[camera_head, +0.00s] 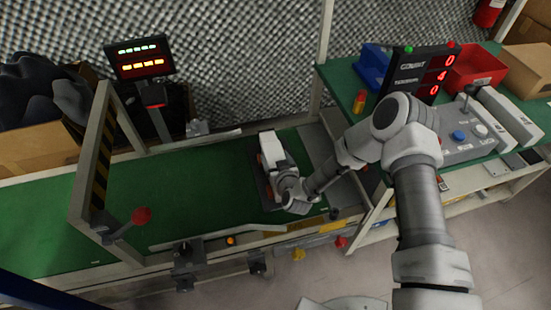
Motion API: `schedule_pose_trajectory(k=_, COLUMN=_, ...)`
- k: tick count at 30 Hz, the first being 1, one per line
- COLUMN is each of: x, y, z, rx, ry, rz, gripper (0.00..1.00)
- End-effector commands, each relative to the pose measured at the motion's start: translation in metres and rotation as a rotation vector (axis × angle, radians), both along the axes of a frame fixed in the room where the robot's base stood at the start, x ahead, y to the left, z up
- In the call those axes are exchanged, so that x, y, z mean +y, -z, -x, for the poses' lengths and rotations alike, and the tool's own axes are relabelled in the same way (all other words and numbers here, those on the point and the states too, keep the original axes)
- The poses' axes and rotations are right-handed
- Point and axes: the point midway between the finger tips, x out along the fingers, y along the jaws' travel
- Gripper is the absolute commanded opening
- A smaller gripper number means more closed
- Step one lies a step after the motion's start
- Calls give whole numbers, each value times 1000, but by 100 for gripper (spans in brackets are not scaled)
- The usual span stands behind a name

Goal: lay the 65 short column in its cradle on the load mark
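My gripper (272,152) is over the green conveyor belt (170,195), at the belt's right part. I see it from above and behind, and my wrist covers its fingers. I cannot tell whether it is open or shut or holds anything. A dark, flat piece (262,190) shows on the belt under and beside my wrist. It may be the cradle, but most of it is hidden. I cannot make out the 65 short column or the load mark.
A striped gate frame (100,165) with a red-knobbed lever (141,215) stands over the belt at left. A lit display (140,58) stands behind the belt. The green bench at right holds a counter display (415,75), a red bin (475,70), a blue bin (372,65) and a button box (465,135).

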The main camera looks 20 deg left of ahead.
Motion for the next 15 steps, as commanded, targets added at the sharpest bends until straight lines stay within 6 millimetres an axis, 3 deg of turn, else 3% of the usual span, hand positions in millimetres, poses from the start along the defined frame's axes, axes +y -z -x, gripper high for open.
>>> schedule_pose_trajectory(k=1, x=0, y=0, z=0, rx=0, ry=0, rz=0, gripper=88)
schedule_pose_trajectory(k=3, x=0, y=0, z=0, rx=0, ry=0, rz=0, gripper=100)
schedule_pose_trajectory(k=15, x=-4, y=-7, z=6, rx=2, ry=-2, rz=2, gripper=100)
